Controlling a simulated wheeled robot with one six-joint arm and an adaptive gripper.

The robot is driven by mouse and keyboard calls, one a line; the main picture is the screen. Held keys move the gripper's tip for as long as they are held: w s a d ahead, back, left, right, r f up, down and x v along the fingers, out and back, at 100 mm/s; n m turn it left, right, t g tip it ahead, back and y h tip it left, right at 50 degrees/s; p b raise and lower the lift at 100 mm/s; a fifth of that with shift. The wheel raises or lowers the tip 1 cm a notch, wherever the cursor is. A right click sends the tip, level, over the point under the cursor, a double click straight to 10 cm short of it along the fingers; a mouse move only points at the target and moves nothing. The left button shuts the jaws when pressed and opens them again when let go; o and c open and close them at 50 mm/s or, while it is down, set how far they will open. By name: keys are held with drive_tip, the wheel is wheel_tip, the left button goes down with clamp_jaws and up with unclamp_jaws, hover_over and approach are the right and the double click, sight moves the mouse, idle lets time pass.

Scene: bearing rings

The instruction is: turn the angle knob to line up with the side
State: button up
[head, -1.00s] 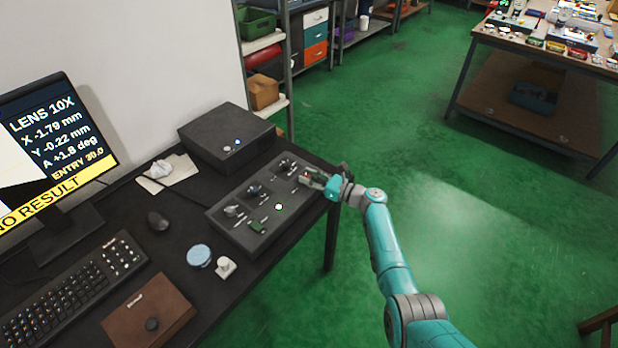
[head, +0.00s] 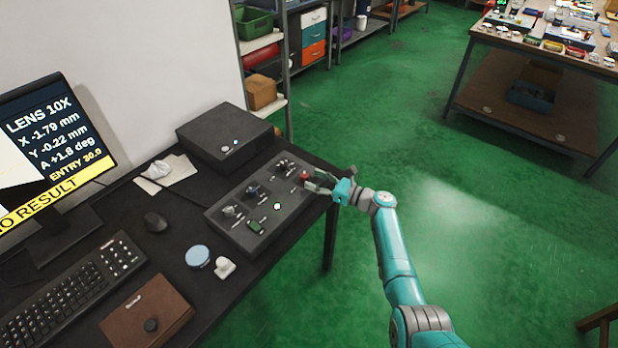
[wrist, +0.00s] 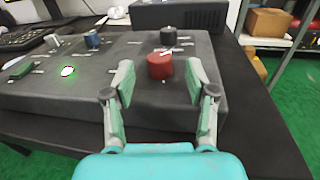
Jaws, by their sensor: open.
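A dark control panel (head: 262,241) on the table bears several knobs. A red knob (wrist: 160,66) with a white pointer line stands at its near right end in the wrist view; it also shows in the head view (head: 305,175). My gripper (wrist: 160,75) is open, with one finger on each side of the red knob and gaps visible on both sides. A black knob (wrist: 168,37) stands behind it, with a blue knob (wrist: 92,39) and a grey knob (wrist: 52,41) further left. The labels are too small to read, so I cannot tell which is the angle knob.
A lit button (wrist: 68,71) and a green switch (wrist: 20,70) sit on the panel's left. A dark box (head: 225,137) stands behind the panel. The monitor (head: 50,140) reads A +1.8 deg and ENTRY 30.0. A mouse, round blue disc and brown box lie left.

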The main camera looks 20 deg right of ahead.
drive_tip(key=v, duration=0.8)
drive_tip(key=shift+s+d, duration=0.2)
